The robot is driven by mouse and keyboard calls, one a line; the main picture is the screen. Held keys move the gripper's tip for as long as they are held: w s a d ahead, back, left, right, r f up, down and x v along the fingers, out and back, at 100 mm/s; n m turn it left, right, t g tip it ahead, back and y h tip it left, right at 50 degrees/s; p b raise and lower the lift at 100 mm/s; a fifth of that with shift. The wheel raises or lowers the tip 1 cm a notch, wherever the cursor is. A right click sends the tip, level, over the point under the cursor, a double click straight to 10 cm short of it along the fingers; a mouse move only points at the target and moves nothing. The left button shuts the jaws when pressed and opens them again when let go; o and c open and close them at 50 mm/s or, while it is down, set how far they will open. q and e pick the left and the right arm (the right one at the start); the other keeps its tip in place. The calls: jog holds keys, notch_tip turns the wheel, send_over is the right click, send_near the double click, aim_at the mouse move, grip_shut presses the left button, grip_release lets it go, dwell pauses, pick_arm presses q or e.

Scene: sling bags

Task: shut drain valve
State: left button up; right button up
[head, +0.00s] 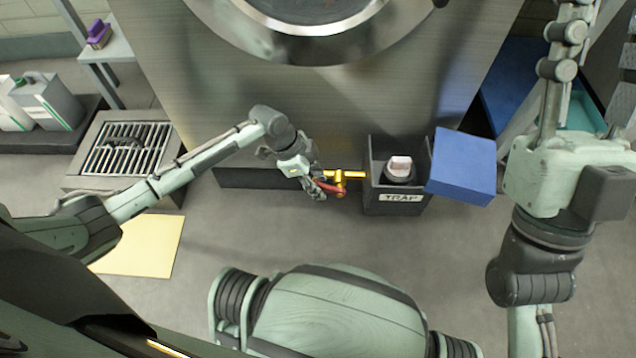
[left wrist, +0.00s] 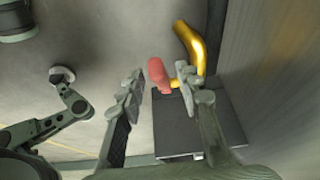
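The drain valve is a yellow pipe (head: 348,174) low on the front of a steel machine, with a red handle (head: 328,188). My left gripper (head: 318,190) is at this handle. In the left wrist view the red handle (left wrist: 157,74) shows between the two spread fingers (left wrist: 160,88), with gaps beside it. The yellow pipe (left wrist: 190,45) bends away behind the right finger. My right gripper (head: 570,110) is raised at the right, far from the valve. I cannot tell its opening.
A dark box labelled TRAP (head: 398,198) stands right of the valve, with a pale pink-topped item (head: 400,165) inside. A blue block (head: 462,166) is beside it. A floor grate (head: 128,148) and a yellow sheet (head: 145,247) lie at left. The floor before the valve is clear.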

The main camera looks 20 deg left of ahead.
pick_arm(q)
jog(key=shift+f, duration=0.1)
grip_shut()
dwell(0.6)
